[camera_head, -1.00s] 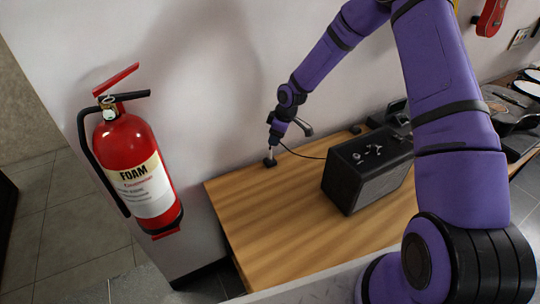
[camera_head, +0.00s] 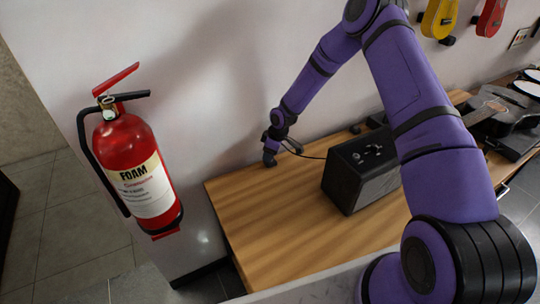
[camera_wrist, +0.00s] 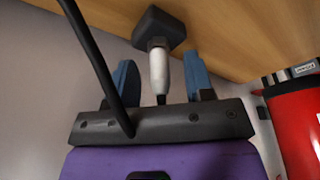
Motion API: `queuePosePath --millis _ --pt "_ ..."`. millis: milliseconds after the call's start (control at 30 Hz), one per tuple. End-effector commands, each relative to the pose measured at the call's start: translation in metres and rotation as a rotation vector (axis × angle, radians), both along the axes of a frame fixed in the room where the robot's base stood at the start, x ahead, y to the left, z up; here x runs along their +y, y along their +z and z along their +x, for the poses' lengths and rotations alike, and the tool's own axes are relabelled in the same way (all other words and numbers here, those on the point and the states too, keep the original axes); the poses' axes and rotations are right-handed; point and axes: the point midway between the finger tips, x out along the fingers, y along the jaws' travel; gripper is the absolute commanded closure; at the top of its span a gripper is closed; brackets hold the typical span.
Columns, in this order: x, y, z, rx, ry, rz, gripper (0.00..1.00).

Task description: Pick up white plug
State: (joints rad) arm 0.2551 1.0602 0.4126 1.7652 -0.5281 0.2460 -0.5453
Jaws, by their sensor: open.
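The white plug (camera_wrist: 159,70) shows in the wrist view as a whitish shaft with a black block (camera_wrist: 160,29) at its far end, against the wooden table. My gripper (camera_wrist: 159,66) is open, with one blue finger on each side of the plug. Gaps show between the fingers and the shaft. In the head view my gripper (camera_head: 270,156) is low at the table's back left, and it hides the plug there.
A black speaker box (camera_head: 345,185) stands on the wooden table (camera_head: 270,225) to the right. A dark cable (camera_wrist: 92,60) crosses the wrist view near the left finger. A red fire extinguisher (camera_head: 135,165) is at left. The table's front left is clear.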

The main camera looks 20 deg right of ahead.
Motion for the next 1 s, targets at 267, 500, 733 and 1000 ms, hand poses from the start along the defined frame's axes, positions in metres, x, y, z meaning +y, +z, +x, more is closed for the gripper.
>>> queuePosePath --millis 267,500,733,1000 --pt "0.000 0.000 0.000 0.000 0.000 0.000 1.00" --pt "0.000 0.000 0.000 0.000 0.000 0.000 1.00" --pt "0.000 0.008 0.000 -0.001 -0.001 0.000 1.00" --pt "0.001 0.039 -0.001 -0.001 0.001 -0.001 1.00"
